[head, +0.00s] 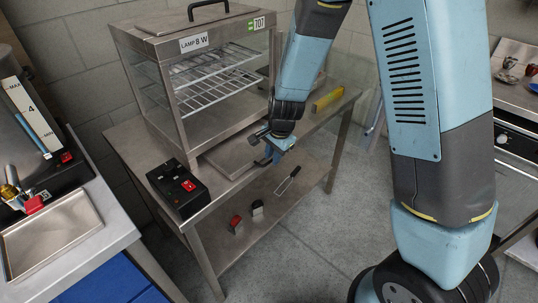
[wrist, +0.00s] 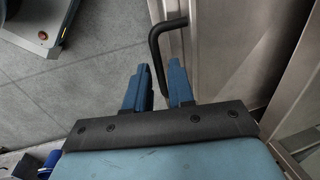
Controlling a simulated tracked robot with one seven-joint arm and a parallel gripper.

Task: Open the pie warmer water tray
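The pie warmer (head: 158,93) is a glass-sided steel cabinet with wire racks, standing on a steel bench. Its water tray (head: 228,157) shows as a flat steel piece low at the warmer's base, partly hidden by my arm. In the wrist view, a black bar handle (wrist: 154,47) stands out from a steel face. My gripper (wrist: 160,72) has its two blue fingers apart, with the handle's bar running down between them. I cannot tell whether either finger touches it. In the head view, my gripper (head: 271,154) is at the tray's front right.
A black switch box (head: 178,188) sits on the bench (head: 223,189) left of the tray. A yellow object (head: 328,99) lies at the bench's right end. Utensils (head: 288,181) lie on the lower shelf. A counter with a shallow tray (head: 52,235) is at left. Grey floor is clear in front.

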